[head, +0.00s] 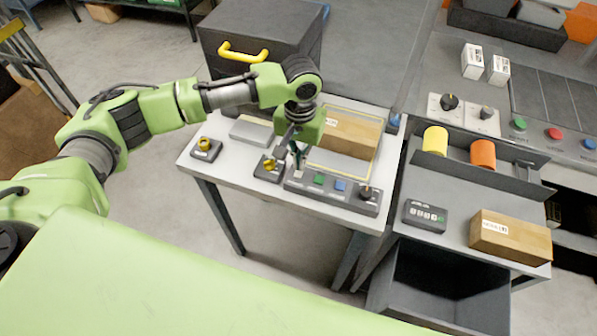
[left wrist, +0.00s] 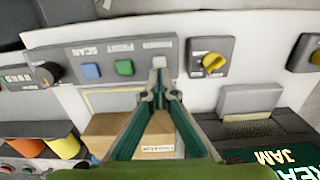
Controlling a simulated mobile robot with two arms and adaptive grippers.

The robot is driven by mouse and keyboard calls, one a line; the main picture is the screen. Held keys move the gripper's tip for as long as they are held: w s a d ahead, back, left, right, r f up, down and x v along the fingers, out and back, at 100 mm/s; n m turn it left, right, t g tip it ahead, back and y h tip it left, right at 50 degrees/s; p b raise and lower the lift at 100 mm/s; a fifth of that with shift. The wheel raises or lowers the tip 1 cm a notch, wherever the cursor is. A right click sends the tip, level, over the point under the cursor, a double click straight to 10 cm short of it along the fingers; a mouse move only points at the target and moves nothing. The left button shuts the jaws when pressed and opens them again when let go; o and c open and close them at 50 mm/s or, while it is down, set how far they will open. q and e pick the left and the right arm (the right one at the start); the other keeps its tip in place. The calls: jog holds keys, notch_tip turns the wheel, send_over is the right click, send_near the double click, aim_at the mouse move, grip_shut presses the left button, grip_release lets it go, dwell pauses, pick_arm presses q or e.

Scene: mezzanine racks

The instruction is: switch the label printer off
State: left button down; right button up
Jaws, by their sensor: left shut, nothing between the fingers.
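A grey control panel (head: 350,203) lies along the front of the light table. It has a green button (head: 319,179), a blue button (head: 340,185) and a black knob (head: 366,190). In the left wrist view the panel also has a pale button (left wrist: 160,63). My left gripper (left wrist: 158,82) is shut and empty, its tips at or just over that button; I cannot tell whether they touch. Beside the panel is a yellow rotary switch (left wrist: 213,62). A second yellow switch (head: 204,145) stands farther left. A grey slotted unit (left wrist: 250,100) may be the label printer. My right gripper is not in view.
A cardboard box (head: 352,134) lies behind the panel inside a yellow outline. A dark cabinet with a yellow handle (head: 243,53) stands behind the table. To the right are yellow and orange rolls (head: 482,153), a keypad box (head: 425,216) and another carton (head: 510,238).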

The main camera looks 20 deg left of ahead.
pick_arm(q)
jog(key=shift+f, duration=0.75)
jog(key=shift+s, duration=0.1)
dwell(0.3)
notch_tip(320, 180, up, 7)
jog(key=p, duration=0.8)
jog(key=shift+p, duration=0.35)
